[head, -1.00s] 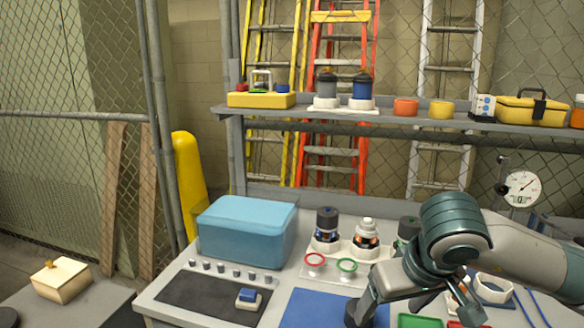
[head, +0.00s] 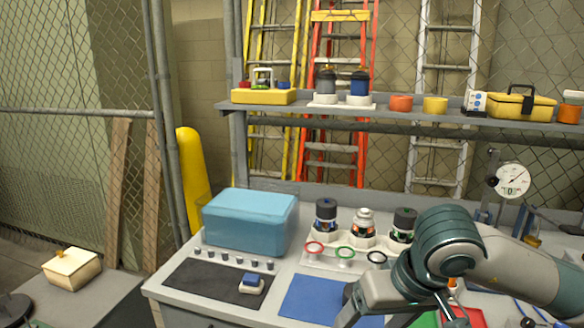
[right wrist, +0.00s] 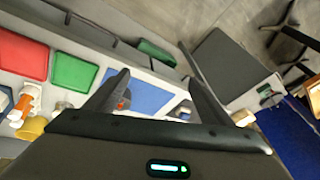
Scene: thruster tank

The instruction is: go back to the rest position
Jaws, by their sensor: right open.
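My right gripper (right wrist: 158,84) is open in the right wrist view, with its two dark fingers apart and nothing held between them. It is over the front part of the workbench, with the blue mat (right wrist: 150,92) showing beyond and between the fingers. In the head view my right arm comes in from the right and reaches over the bench near the blue mat (head: 305,300); its fingers are hard to make out there. My left gripper is not in view.
The bench bears a blue box (head: 250,222), a white rack (head: 330,258) with dark-capped parts and rings, a dark mat (head: 205,283), and red (right wrist: 22,55) and green (right wrist: 74,72) trays. A loaded shelf (head: 300,112) runs behind. Floor (right wrist: 240,30) is open beyond the bench.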

